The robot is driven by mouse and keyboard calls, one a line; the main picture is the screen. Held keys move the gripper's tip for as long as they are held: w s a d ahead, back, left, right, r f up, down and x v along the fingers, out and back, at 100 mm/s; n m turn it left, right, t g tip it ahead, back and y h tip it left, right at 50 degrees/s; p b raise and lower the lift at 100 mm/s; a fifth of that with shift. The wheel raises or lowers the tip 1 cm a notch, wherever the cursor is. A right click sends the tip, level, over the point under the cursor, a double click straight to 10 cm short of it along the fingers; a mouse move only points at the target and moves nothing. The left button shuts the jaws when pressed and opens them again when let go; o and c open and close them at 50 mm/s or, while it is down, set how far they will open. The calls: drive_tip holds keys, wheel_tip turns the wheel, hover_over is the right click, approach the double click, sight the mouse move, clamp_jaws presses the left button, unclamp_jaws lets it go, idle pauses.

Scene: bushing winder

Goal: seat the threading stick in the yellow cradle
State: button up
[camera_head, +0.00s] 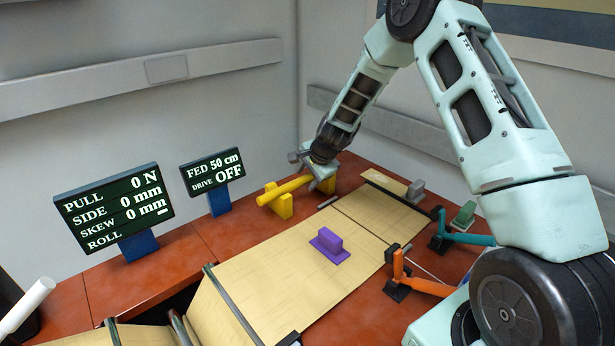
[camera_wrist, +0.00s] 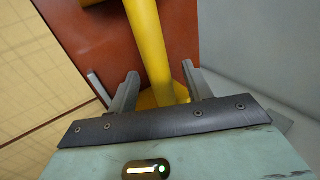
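The yellow threading stick (camera_head: 285,190) lies across the yellow cradle (camera_head: 285,208) at the far side of the red bench. The stick appears to rest on the cradle's posts; the near post shows, the other is partly hidden by my gripper (camera_head: 322,180). In the wrist view the stick (camera_wrist: 149,40) runs between the two fingers of my gripper (camera_wrist: 160,72), with a gap on each side. The fingers are open around the stick's one end. Part of the cradle (camera_wrist: 100,17) shows beside the stick there. How deep the stick sits is hard to tell.
A purple block (camera_head: 330,245) stands on the tan sheet (camera_head: 270,280). An orange clamp (camera_head: 408,276) and a teal clamp (camera_head: 460,238) are at the right. Two dark displays, a large one (camera_head: 115,212) and a small one (camera_head: 212,172), stand left of the cradle.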

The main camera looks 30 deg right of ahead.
drive_tip(key=b+v, duration=0.2)
drive_tip(key=v, duration=1.5)
drive_tip(key=shift+s, duration=0.15)
drive_tip(key=shift+a+r, duration=0.1)
drive_tip(key=shift+r, duration=0.05)
